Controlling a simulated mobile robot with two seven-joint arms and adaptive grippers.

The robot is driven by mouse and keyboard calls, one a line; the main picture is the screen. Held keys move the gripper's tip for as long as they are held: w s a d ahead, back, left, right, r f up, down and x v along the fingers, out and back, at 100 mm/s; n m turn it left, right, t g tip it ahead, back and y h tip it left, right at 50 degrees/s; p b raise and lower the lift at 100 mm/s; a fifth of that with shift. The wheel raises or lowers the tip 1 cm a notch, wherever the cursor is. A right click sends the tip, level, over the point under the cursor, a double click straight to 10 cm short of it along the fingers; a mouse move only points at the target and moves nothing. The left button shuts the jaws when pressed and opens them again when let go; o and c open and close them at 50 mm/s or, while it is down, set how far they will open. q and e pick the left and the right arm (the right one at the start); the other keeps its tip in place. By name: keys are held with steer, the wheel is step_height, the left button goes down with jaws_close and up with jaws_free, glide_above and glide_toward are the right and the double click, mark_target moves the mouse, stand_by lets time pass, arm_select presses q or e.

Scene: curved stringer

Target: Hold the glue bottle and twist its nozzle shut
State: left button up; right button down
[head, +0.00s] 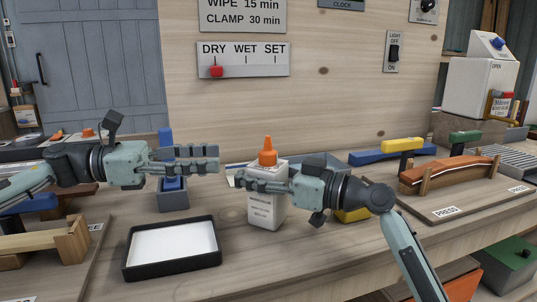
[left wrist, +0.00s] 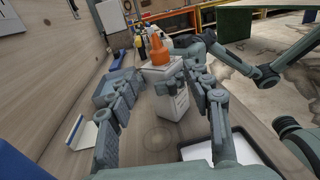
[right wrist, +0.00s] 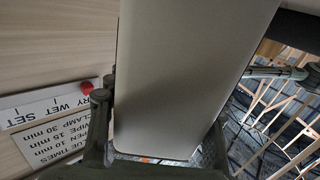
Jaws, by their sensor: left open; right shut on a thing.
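The white glue bottle (head: 266,208) stands upright over the bench in the head view, with its orange nozzle (head: 267,152) on top. My right gripper (head: 262,184) is shut on the bottle's body from the right; its white side (right wrist: 185,80) fills the right wrist view between the fingers. My left gripper (head: 217,160) is open and empty, to the left of the bottle at about nozzle height. In the left wrist view the orange nozzle (left wrist: 159,50) shows beyond and between the open fingers, apart from them. Whether the bottle's base touches the bench is unclear.
A black-rimmed tray (head: 127,268) with a white inside lies on the bench at the front. A press board (head: 470,208) with a curved wooden piece (head: 447,174) is on the right.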

mark_target(269, 152)
arm_select(q)
steer(key=shift+t, duration=0.4)
steer(key=x, duration=1.1)
steer(key=shift+d+f, duration=0.1)
steer(key=shift+d, duration=0.2)
